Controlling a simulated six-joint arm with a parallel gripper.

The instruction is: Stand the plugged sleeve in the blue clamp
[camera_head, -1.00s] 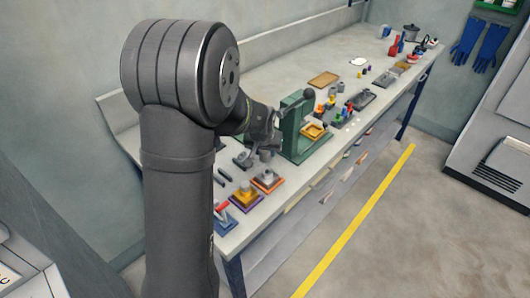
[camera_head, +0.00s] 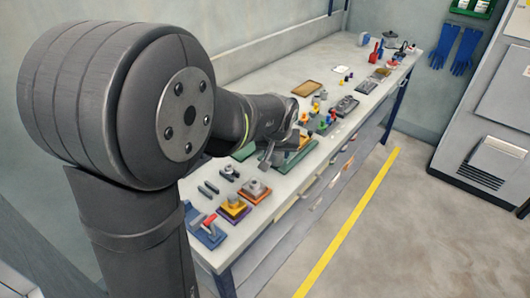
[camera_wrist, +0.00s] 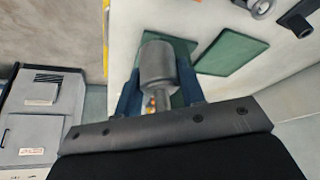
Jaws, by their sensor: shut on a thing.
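My gripper (camera_wrist: 158,92) is shut on a grey cylindrical sleeve (camera_wrist: 157,64) in the wrist view. Its dark fingers stand on either side, and a small orange and light part shows at the sleeve's near end. In the head view my gripper (camera_head: 268,156) is over the bench by the green stand, with a grey piece at its tip. The blue clamp (camera_head: 207,236), a blue base with a red handle, sits at the bench's near end, below and left of my gripper and apart from it. Whether the sleeve is plugged cannot be told clearly.
A yellow fixture on a purple base (camera_head: 234,207) and a grey one on an orange base (camera_head: 256,190) stand beside the blue clamp. Small dark parts (camera_head: 208,188) lie behind them. The green stand (camera_head: 300,157) is partly hidden by my arm. A brown tray (camera_head: 307,89) lies farther along.

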